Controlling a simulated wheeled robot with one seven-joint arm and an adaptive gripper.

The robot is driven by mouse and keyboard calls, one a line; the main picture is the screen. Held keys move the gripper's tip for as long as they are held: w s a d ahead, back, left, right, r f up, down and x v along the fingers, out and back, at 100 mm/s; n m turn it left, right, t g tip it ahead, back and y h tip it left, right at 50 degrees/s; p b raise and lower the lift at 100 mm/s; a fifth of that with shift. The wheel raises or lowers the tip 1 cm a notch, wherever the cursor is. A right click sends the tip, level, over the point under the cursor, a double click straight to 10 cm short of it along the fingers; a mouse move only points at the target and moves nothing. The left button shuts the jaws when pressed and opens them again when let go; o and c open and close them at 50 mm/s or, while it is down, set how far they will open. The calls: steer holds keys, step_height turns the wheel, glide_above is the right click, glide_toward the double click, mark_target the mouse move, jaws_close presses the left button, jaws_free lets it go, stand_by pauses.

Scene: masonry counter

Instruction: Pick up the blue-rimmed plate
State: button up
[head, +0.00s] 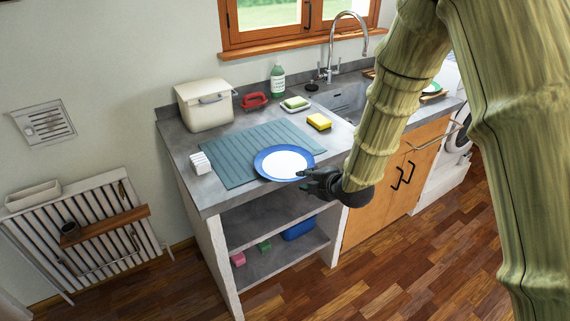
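The blue-rimmed plate (283,161) has a white middle and a wide blue rim. It lies flat near the front edge of the counter, partly over a grey-green ribbed mat (228,167). My gripper (303,179) is dark and sits at the plate's front right rim, its tip at or very close to the rim. I cannot tell whether it touches the plate. The finger gap is too small and dark to judge. My arm comes in from the upper right and hides part of the counter and sink.
A yellow sponge (319,122), soap dish (295,104), red brush (255,101), green bottle (277,82) and cream bin (205,105) stand behind the plate. A white rack (200,162) is at left. The sink (348,97) and tap (331,62) are behind right. Open shelves (265,262) lie below.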

mark_target(298, 178)
steer(key=shift+p+x, duration=0.95)
steer(key=shift+x, duration=1.5)
steer(key=shift+s+a+f, duration=0.1)
steer(key=shift+s+a, duration=0.1)
jaws_close()
